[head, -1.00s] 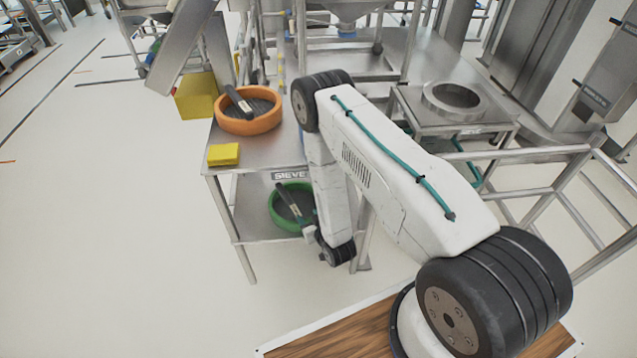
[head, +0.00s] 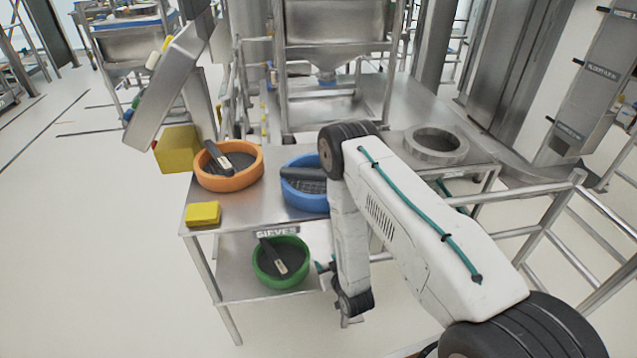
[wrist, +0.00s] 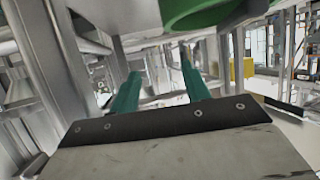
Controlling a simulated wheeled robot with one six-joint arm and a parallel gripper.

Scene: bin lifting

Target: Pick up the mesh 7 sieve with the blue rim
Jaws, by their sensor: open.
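The blue-rimmed sieve (head: 303,198) stands on the upper shelf of the steel table in the head view. Its right side is hidden behind my arm. A dark handle or bar lies across it. My gripper shows in the wrist view (wrist: 160,72) with its two teal fingers apart and nothing between them. In the head view my gripper is mostly hidden by my forearm, low beside the lower shelf and below the blue sieve. The blue sieve does not show in the wrist view.
An orange sieve (head: 229,184) stands left of the blue one, with a yellow block (head: 203,214) in front. A green sieve (head: 281,283) sits on the lower shelf; its rim (wrist: 205,14) is close above my fingers in the wrist view. Metal rails (head: 555,215) stand right.

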